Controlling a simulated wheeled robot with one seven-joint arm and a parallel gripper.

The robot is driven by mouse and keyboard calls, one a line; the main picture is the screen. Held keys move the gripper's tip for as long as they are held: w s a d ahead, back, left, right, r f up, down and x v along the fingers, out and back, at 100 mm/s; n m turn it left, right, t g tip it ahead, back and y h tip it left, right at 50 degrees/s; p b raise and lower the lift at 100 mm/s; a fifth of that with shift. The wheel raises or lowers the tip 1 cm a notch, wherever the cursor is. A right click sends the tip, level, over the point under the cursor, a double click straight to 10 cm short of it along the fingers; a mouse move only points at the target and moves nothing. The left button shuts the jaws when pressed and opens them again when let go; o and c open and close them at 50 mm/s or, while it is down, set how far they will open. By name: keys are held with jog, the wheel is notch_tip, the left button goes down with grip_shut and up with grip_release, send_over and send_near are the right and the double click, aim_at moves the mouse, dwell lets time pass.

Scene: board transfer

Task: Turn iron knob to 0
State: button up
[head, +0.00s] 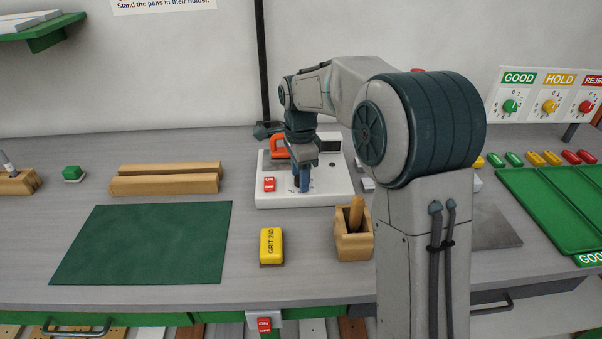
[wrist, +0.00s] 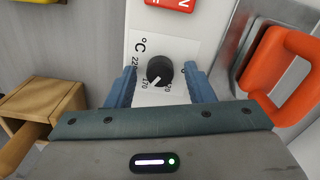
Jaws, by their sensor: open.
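The iron knob (wrist: 159,70) is a round black dial with a white pointer mark, on a white plate marked °C with numbers such as 170 and 220 around it. In the wrist view the mark points down and left, near 170. My gripper (wrist: 160,80) is open, with one blue finger on each side of the knob and a gap to both. In the head view my gripper (head: 304,182) hangs over the white iron base (head: 335,193), and the knob is hidden there. Part of the number scale is covered by my gripper.
An orange handle (wrist: 287,75) stands close to the right of my gripper. A red switch (wrist: 172,4) is above the dial plate. A wooden box (head: 350,247) with a wooden handle and a yellow grit block (head: 271,246) are in front. A green mat (head: 145,243) lies left.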

jog(key=c, duration=1)
jog(key=shift+n, duration=0.3)
jog(key=n+p, duration=0.1)
jog(key=n, duration=0.3)
jog(key=shift+r+p, duration=0.1)
jog(key=shift+p, duration=0.2)
jog(key=n+p, duration=0.1)
jog(key=n, duration=0.4)
jog(key=shift+n, duration=0.4)
jog(key=n+p, duration=0.1)
jog(key=n, duration=0.2)
jog(key=shift+n, duration=0.3)
jog(key=n, duration=0.3)
jog(key=shift+n+p, duration=0.3)
jog(key=shift+n, duration=0.1)
jog(key=n+p, duration=0.1)
jog(key=n, duration=0.5)
